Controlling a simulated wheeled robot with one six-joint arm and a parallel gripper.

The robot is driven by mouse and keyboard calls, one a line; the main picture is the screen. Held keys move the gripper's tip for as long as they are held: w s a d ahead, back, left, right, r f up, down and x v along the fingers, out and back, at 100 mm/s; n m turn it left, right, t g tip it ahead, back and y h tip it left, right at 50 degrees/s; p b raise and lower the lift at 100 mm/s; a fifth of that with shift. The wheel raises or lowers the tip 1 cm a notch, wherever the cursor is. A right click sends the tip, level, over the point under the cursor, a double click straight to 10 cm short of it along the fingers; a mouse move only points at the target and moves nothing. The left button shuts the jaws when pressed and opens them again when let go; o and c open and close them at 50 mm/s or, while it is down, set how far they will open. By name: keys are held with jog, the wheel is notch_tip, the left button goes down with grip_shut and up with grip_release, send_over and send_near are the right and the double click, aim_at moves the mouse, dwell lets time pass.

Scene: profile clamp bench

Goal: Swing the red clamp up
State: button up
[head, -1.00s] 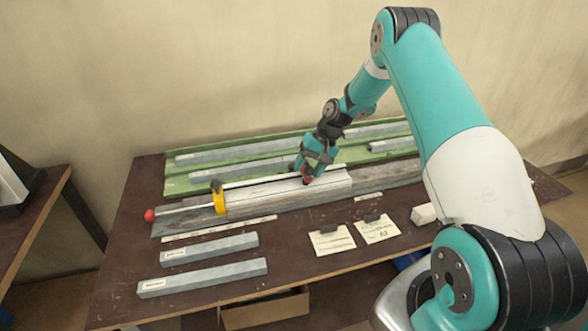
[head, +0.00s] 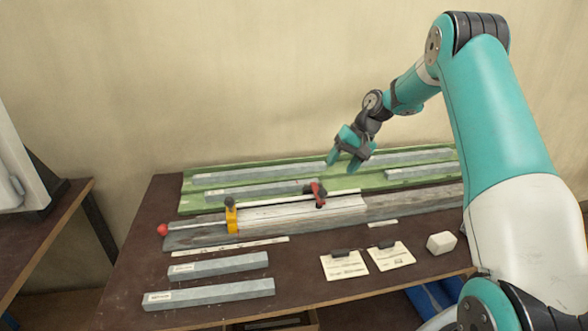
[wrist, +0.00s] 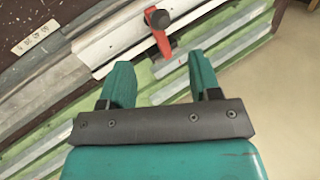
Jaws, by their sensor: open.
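The red clamp (head: 318,194) sits on the far side of the pale block (head: 290,212) on the bench and stands raised above it, tilted. It also shows in the wrist view (wrist: 158,36), beyond my fingers, with a dark pivot at its base. My gripper (head: 344,166) is open and empty, above and to the right of the clamp and apart from it. In the wrist view its two teal fingers (wrist: 160,84) are spread with nothing between them. A yellow clamp (head: 232,216) stands at the left end of the block.
Grey bars lie on a green mat (head: 275,175) behind. Two more grey bars (head: 215,293), paper cards (head: 344,265) and a white block (head: 441,243) lie at the front. A red knob (head: 163,230) ends the rod at left. Air above the bench is clear.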

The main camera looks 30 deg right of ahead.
jog(key=v, duration=0.6)
jog(key=s+a+r+n+b, duration=0.1)
jog(key=s+a+n, duration=0.1)
jog(key=a, duration=0.5)
jog(key=s+a+r+n+b, duration=0.1)
jog(key=s+a, duration=0.3)
jog(key=a, duration=0.4)
jog(key=s+a+r+n+g+b, duration=0.1)
jog(key=s+a+r+n, duration=0.1)
jog(key=a, duration=0.6)
jog(key=shift+s+a+r+n+b, duration=0.3)
jog(key=shift+s+r+n, duration=0.15)
jog(key=shift+s, duration=0.6)
